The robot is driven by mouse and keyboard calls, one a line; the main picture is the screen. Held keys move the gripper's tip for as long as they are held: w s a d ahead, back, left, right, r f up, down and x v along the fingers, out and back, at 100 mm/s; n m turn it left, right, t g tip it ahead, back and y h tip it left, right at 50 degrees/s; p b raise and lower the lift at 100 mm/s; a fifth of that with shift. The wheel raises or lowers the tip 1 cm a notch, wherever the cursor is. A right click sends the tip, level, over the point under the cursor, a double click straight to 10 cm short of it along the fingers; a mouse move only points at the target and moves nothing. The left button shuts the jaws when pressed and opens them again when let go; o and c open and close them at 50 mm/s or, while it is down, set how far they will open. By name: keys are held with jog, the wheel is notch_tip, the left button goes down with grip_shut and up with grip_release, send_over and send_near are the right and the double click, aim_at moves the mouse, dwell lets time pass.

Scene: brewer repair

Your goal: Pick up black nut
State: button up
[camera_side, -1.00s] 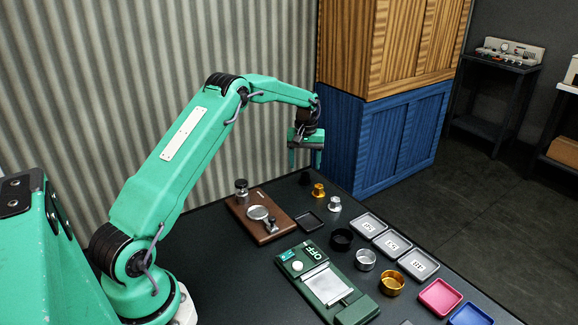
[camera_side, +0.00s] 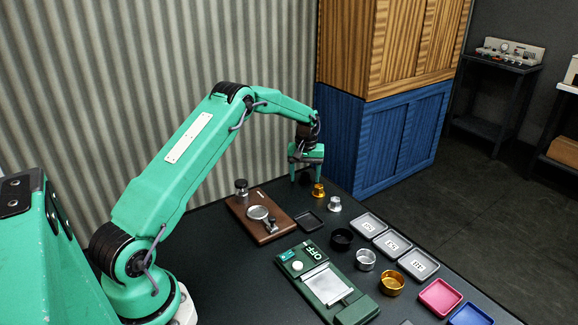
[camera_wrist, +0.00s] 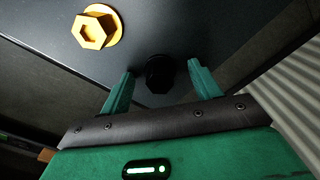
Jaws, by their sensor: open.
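The black nut (camera_wrist: 160,73) stands on the dark table in the wrist view, between the two green fingers of my gripper (camera_wrist: 160,82). Both fingers are apart and there is a gap on each side of the nut. In the side view my gripper (camera_side: 306,172) points down at the far end of the table, and its fingers hide the black nut there. A gold nut (camera_side: 318,190) stands just to the right of the fingers; it also shows at upper left in the wrist view (camera_wrist: 94,31).
A brown board (camera_side: 247,226) with metal parts, a small black tray (camera_side: 310,220), cups, a green scale (camera_side: 300,255) and labelled trays (camera_side: 368,226) fill the nearer table. The table's far edge is close to my gripper.

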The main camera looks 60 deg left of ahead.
aim_at(306, 174)
jog(key=c, duration=1.1)
jog(key=shift+r, duration=0.15)
jog(key=shift+r, duration=0.5)
notch_tip(306, 174, up, 3)
jog(key=shift+d+r, duration=0.1)
jog(key=shift+d, duration=0.05)
jog(key=d+r, duration=0.2)
jog(key=d, duration=0.1)
jog(key=s+d+r, duration=0.1)
jog(key=d+r, duration=0.1)
jog(key=d, duration=0.2)
jog(key=d+r, duration=0.2)
jog(key=d, duration=0.2)
jog(key=shift+s+d+r, duration=0.15)
jog(key=shift+s+r, duration=0.1)
jog(key=shift+r, duration=0.05)
jog(key=shift+s, duration=0.1)
